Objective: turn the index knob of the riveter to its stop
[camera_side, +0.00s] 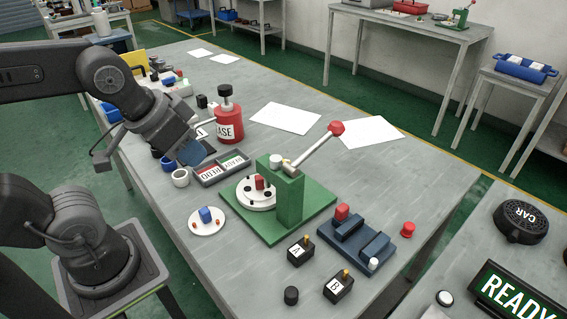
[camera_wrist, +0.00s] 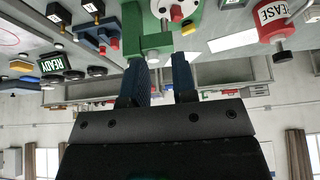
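The riveter has a green base plate (camera_side: 240,222), a green column (camera_side: 290,197) and a lever (camera_side: 314,148) with a red ball end, raised to the upper right. A white round plate (camera_side: 249,201) with dark spots lies left of the column, carrying a small red knob (camera_side: 259,183); I cannot tell its turn angle. In the wrist view the red knob (camera_wrist: 176,13) and green column (camera_wrist: 142,20) show at the top, upside down. My gripper (camera_side: 187,152) is above the table, left of and apart from the riveter. Its two blue fingers (camera_wrist: 160,65) are apart with nothing between them.
A red grease can (camera_side: 229,122), a labelled two-part tray (camera_side: 220,168) and a white cup (camera_side: 180,178) stand near my gripper. A white dish (camera_side: 207,221) with a blue piece lies left of the riveter. A blue fixture (camera_side: 355,243) and black blocks A (camera_side: 300,250) and B (camera_side: 338,286) stand in front.

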